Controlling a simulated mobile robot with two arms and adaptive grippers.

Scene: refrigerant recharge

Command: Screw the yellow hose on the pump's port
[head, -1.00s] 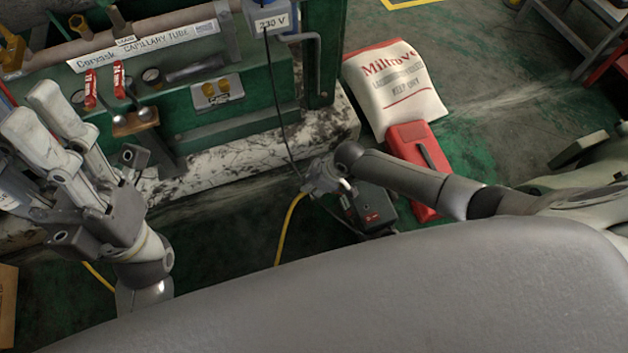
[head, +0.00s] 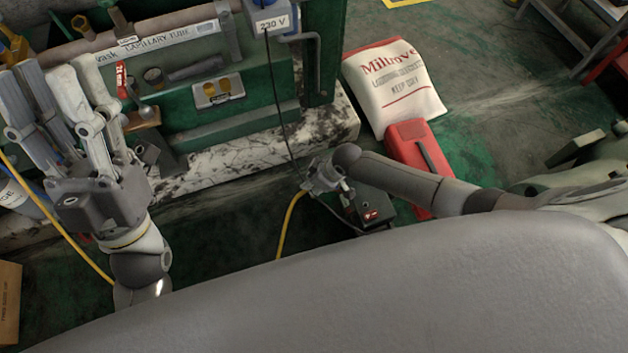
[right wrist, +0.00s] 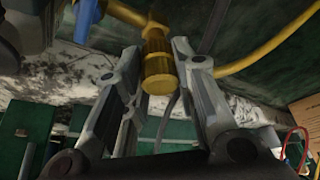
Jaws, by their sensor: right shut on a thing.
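My right gripper (head: 326,176) is low beside the dark box with a red label (head: 374,208), which looks like the pump. Its port cannot be made out behind the gripper. The yellow hose (head: 288,226) runs down from the right gripper. In the right wrist view a brass-yellow fitting (right wrist: 157,72) sits between the fingers of the right gripper (right wrist: 160,60), with yellow hose (right wrist: 262,50) nearby. I cannot tell whether the fitting is seated on the port. My left gripper (head: 48,85) is raised at the left, its fingers apart, with nothing visible between them.
A green bench (head: 240,135) with capillary tube and valves stands at the back left. A white sack (head: 395,85) and a red case (head: 418,150) lie behind my right arm. A cardboard box (head: 9,300) is at lower left. Another yellow length (head: 60,225) passes behind the left arm.

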